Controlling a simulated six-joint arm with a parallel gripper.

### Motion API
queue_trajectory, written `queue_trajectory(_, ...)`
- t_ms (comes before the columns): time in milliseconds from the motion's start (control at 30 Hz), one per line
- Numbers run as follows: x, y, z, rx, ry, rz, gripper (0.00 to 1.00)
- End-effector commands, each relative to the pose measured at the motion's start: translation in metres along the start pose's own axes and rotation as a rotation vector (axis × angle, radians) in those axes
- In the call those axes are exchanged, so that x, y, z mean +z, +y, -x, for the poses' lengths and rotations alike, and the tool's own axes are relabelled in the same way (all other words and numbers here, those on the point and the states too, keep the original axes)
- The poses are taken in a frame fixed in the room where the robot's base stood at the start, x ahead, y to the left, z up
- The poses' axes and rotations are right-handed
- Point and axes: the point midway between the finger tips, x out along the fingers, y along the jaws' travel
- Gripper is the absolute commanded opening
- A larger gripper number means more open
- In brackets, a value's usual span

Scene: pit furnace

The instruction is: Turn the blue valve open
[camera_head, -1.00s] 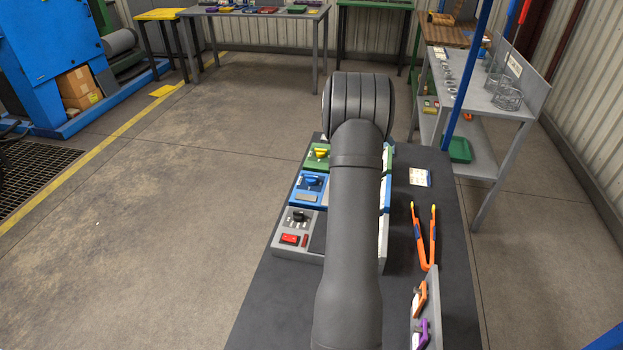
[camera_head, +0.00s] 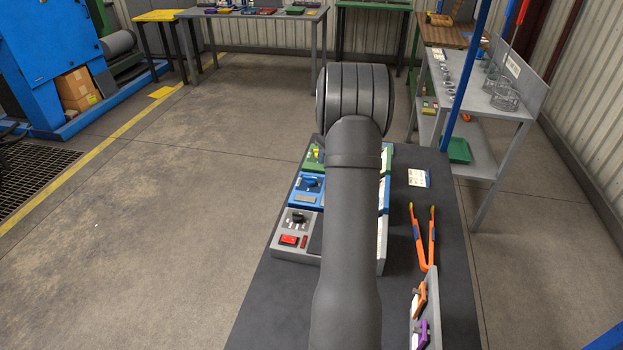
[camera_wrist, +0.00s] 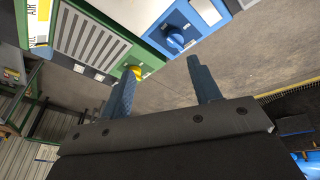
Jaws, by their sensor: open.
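The blue valve (camera_head: 311,182) is a small knob on the blue panel (camera_head: 309,202) of the bench, just left of my arm in the head view. In the wrist view the blue valve (camera_wrist: 174,40) shows as a round knob on the blue panel (camera_wrist: 201,24). My gripper (camera_wrist: 162,66) is open and empty, its two blue-grey fingers spread apart. In the wrist view the valve appears beyond the fingertips, between the lines of the two fingers, with no visible contact. The head view hides my gripper behind my own arm.
A green panel with a yellow valve (camera_wrist: 136,72) adjoins the blue one, near the left finger. A grey panel with a black knob (camera_head: 298,218) and red switch (camera_head: 289,240) is nearer. Orange-handled tongs (camera_head: 424,238) lie right of my arm. Floor left of the bench is clear.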

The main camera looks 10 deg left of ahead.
Motion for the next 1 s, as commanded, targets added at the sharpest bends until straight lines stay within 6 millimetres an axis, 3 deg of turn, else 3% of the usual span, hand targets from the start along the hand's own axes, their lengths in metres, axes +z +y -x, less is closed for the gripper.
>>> queue_trajectory(133, -0.012, -0.014, 0.001, -0.049, 0.064, -0.171, 0.57)
queue_trajectory(367, -0.016, -0.018, -0.011, -0.066, 0.081, -0.228, 0.57)
queue_trajectory(1000, -0.027, -0.025, -0.134, -0.066, 0.081, -0.222, 0.57)
